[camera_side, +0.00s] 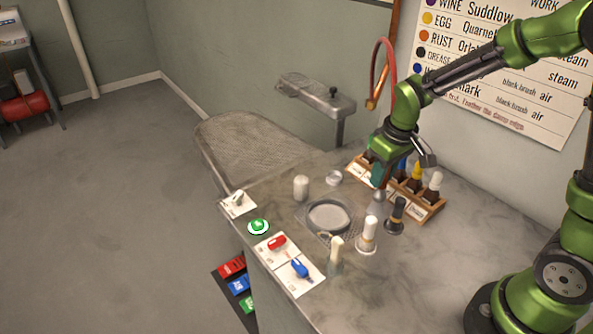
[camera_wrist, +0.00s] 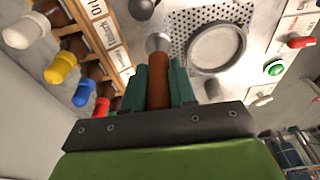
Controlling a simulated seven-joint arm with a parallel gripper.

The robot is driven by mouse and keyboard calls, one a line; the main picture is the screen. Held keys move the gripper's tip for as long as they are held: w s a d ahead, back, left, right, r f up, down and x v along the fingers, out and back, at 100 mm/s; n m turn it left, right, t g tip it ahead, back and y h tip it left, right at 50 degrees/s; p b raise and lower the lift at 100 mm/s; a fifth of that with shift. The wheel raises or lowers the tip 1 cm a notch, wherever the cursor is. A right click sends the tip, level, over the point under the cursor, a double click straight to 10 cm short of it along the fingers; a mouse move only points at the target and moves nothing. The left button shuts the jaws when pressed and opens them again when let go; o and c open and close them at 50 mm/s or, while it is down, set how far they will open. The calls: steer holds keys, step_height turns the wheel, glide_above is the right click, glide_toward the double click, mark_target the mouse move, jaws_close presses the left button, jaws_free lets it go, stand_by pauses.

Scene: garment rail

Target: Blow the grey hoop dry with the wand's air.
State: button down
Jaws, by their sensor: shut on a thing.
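The grey hoop (camera_side: 328,232) lies flat on a perforated metal plate on the counter, with pale cloth inside its ring. In the wrist view the hoop (camera_wrist: 212,76) is ahead and right of my gripper (camera_wrist: 160,88). My gripper is shut on the wand (camera_wrist: 158,92), a reddish-brown handle with a grey rounded nozzle. In the side view my gripper (camera_side: 378,182) holds the wand (camera_side: 378,204) nozzle down, right of the hoop and apart from it. Whether air is blowing cannot be seen.
A wooden rack (camera_side: 426,208) of coloured-cap bottles stands behind the wand. A black-topped brush (camera_side: 396,215), a white one (camera_side: 368,235) and a cream one (camera_side: 336,252) stand close by. A white cylinder (camera_side: 301,188), green button (camera_side: 258,227), red switch (camera_side: 277,243) and blue switch (camera_side: 300,268) lie left.

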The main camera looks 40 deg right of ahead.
steer(key=shift+r, duration=0.1)
steer(key=shift+r, duration=0.4)
steer(key=shift+a, duration=0.2)
steer(key=w+a+r, duration=0.4)
steer(key=w+a, duration=0.2)
steer(key=a, duration=0.4)
steer(key=shift+d+f, duration=0.15)
steer(key=shift+f, duration=1.25)
steer(key=shift+d+f, duration=0.15)
steer(key=shift+f, duration=1.25)
